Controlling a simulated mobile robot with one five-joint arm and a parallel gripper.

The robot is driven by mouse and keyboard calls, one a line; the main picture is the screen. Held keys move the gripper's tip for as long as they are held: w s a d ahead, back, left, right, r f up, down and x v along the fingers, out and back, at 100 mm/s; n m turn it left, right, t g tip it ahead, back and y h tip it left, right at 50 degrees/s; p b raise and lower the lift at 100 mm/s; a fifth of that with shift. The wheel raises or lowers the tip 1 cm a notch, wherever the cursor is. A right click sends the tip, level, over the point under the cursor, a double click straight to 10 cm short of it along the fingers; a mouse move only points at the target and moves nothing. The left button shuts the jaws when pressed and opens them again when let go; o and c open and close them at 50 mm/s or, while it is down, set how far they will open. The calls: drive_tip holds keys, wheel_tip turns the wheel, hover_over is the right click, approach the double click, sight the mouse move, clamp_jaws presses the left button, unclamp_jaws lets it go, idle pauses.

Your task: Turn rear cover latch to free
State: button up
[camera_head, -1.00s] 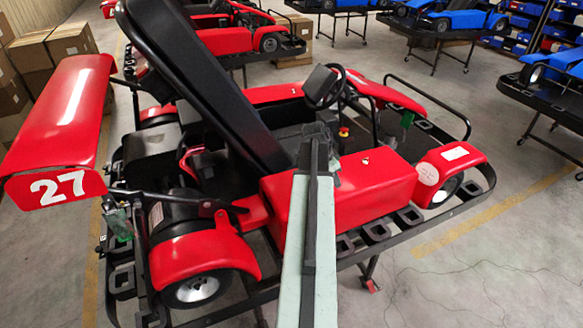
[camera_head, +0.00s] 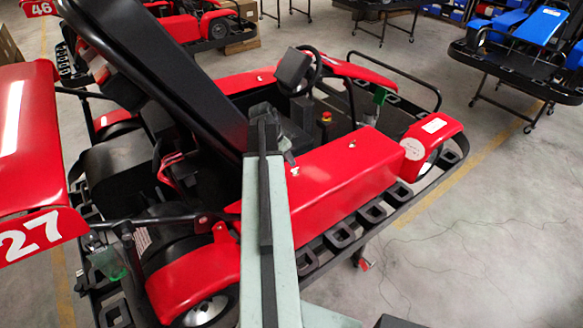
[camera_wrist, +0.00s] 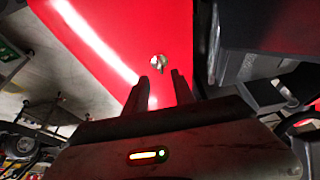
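A small silver latch (camera_wrist: 157,61) sits on a glossy red panel (camera_wrist: 110,40) in the wrist view, just beyond my fingertips. My gripper (camera_wrist: 161,88) is open, its two dark fingers apart with nothing between them. In the head view, the red side cover (camera_head: 335,175) of kart 27 carries two small silver fittings, one at the rear (camera_head: 295,170) beside my arm and one farther forward (camera_head: 352,144). I cannot tell which one the wrist view shows. My gripper is hidden behind my arm in the head view.
A long black panel (camera_head: 150,70) stands tilted up over the kart. A red number 27 panel (camera_head: 30,150) is at the left. The steering wheel (camera_head: 305,70) and black bumper frame (camera_head: 355,225) surround the cover. Grey floor (camera_head: 470,240) is free at right.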

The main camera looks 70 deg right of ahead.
sight(295, 169)
drive_tip(key=b+x, duration=0.5)
drive_tip(key=x, duration=0.2)
drive_tip(key=shift+a, duration=0.15)
drive_tip(key=shift+r, duration=0.15)
